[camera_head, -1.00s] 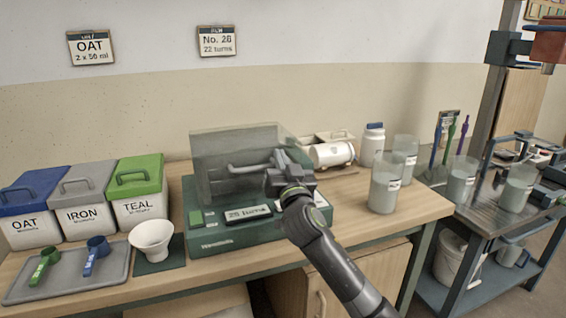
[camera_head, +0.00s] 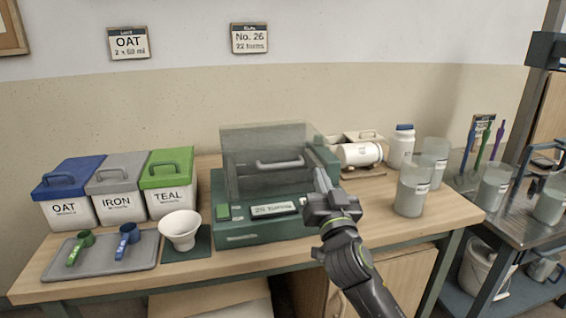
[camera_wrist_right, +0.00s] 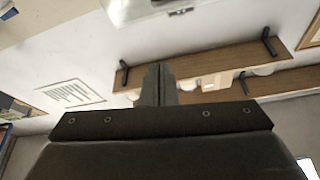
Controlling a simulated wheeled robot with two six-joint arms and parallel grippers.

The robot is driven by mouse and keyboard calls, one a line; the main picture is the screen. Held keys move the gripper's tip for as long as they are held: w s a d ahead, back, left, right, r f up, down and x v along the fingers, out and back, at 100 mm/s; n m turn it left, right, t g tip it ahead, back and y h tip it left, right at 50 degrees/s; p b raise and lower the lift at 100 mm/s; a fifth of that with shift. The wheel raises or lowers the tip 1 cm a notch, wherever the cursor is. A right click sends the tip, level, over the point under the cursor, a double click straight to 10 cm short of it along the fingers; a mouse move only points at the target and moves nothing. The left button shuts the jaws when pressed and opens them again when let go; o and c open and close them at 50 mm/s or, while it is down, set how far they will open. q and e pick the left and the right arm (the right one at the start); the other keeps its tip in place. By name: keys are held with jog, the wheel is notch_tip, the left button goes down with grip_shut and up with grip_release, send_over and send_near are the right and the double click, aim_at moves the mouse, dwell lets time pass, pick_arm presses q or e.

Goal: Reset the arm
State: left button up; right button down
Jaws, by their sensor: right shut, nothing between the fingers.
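My right arm comes in from the lower right in the head view. Its gripper (camera_head: 322,180) is shut and empty, with the fingers pointing up in front of the right part of the green machine (camera_head: 262,232). The machine has a clear lid (camera_head: 262,145) with a grey handle and a front display. The gripper hides part of the machine's right front; I cannot tell whether it touches it. In the right wrist view the closed fingers (camera_wrist_right: 158,84) are together, with a wall and wooden shelves beyond. My left gripper is not in view.
Lidded OAT, IRON and TEAL bins (camera_head: 115,192) stand at the left behind a grey tray (camera_head: 99,262) with two scoops. A white funnel-shaped bowl (camera_head: 180,229) stands beside the tray. Translucent cups (camera_head: 411,188) stand at the right. A cart (camera_head: 500,236) is farther right.

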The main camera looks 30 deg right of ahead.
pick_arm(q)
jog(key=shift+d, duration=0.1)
pick_arm(e)
jog(key=shift+f, duration=0.15)
